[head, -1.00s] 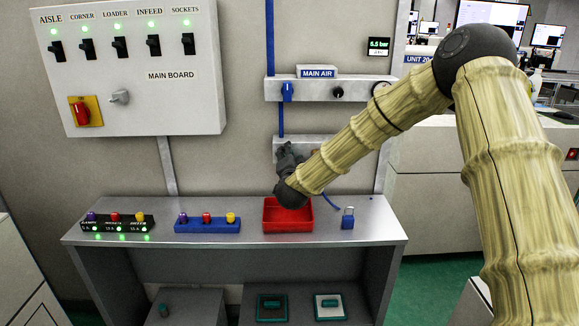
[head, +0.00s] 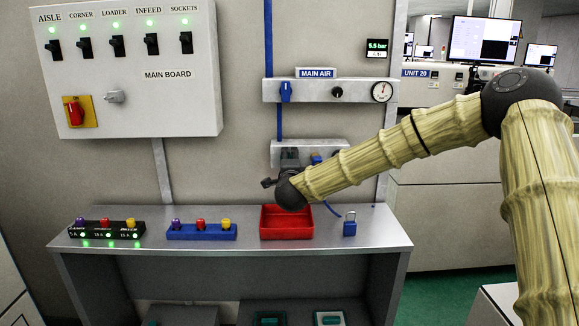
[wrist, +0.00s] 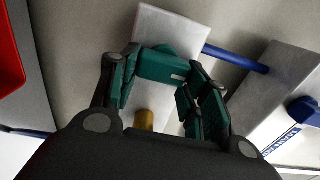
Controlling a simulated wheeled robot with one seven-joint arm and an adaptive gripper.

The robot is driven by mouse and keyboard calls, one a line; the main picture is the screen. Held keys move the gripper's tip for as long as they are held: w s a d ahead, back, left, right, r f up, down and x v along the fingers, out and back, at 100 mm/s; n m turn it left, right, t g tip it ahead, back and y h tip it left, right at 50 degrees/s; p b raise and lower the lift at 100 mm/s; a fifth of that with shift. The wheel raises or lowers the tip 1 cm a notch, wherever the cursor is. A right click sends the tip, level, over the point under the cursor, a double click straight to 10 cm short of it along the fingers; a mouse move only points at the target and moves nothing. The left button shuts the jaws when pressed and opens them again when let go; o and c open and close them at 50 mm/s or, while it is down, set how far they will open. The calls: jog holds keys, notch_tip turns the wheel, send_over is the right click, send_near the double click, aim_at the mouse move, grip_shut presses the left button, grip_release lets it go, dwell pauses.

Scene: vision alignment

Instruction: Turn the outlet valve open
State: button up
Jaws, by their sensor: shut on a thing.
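The outlet box (head: 334,150) is a pale plate on the wall below the main air panel. It also shows in the wrist view (wrist: 186,27). My gripper (head: 289,158) is at the front of this box. In the wrist view my gripper (wrist: 165,88) has its fingers on both sides of a teal bar (wrist: 163,66), which looks like the outlet valve handle, and is shut on it. A brass fitting (wrist: 144,120) sits beside it. In the head view my gripper hides the handle, and a blue piece (head: 316,158) shows to its right.
A red tray (head: 286,233) and a blue padlock (head: 349,224) are on the bench below. The main air panel (head: 360,91) with its blue knob (head: 286,91) is above. A blue hose (head: 331,209) hangs near the padlock. The gauge display (head: 377,48) reads 5.5 bar.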

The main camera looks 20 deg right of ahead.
jog(key=shift+f, duration=0.1)
dwell(0.3)
jog(key=o, duration=1)
jog(key=shift+d, duration=0.1)
jog(key=shift+s, duration=0.15)
jog(key=v, duration=1.1)
jog(key=shift+s, duration=0.35)
